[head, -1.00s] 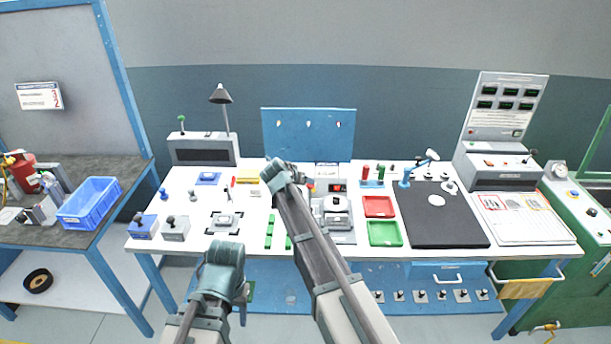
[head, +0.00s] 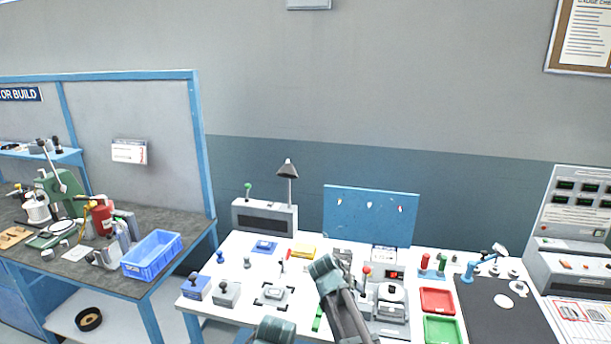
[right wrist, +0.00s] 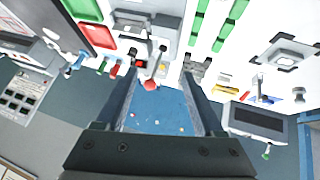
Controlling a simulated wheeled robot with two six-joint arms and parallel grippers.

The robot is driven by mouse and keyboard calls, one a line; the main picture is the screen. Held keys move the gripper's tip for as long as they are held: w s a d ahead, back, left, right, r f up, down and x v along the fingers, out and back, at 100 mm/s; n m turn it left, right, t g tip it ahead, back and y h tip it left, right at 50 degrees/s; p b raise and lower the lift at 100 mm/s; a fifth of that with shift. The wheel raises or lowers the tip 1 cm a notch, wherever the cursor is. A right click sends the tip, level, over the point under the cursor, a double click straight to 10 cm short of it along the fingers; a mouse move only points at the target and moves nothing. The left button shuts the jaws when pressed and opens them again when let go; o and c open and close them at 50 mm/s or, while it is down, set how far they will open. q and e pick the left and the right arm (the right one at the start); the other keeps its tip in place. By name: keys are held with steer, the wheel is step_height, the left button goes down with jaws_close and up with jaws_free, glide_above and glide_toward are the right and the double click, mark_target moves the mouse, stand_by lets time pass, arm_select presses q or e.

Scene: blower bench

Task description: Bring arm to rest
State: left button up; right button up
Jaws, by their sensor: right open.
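My right arm reaches up from the bottom of the head view, with its gripper end (head: 326,268) over the middle of the white bench (head: 222,262). In the right wrist view my right gripper (right wrist: 162,82) has its two dark fingers wide apart. Nothing is held between them; the blue tool board (right wrist: 160,108) and a red knob (right wrist: 151,85) show beyond the gap. My left arm's end (head: 275,331) shows only at the bottom edge of the head view, in front of the bench, and its jaws are hidden.
The bench holds a grey jig (head: 273,294), a yellow block (head: 304,251), a red tray (head: 437,300), a green tray (head: 441,329) and a black mat (head: 492,318). A lamp (head: 288,170) stands behind. A blue bin (head: 152,256) sits on the left-hand table.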

steer(key=s+a+f+n+g+y, duration=0.1)
steer(key=s+a+f+n+g, duration=0.1)
steer(key=s, duration=0.7)
steer(key=s+a+f+n+g+y, duration=0.1)
steer(key=s+a, duration=0.3)
steer(key=s, duration=0.6)
steer(key=s+a+f+n+g+y, duration=0.1)
steer(key=s+a+f+n+g, duration=0.1)
steer(key=s, duration=0.8)
steer(key=shift+s+a+f+n+g+y+b, duration=0.15)
steer(key=shift+a+f+n+g+y+b, duration=0.35)
steer(key=shift+a+n, duration=0.55)
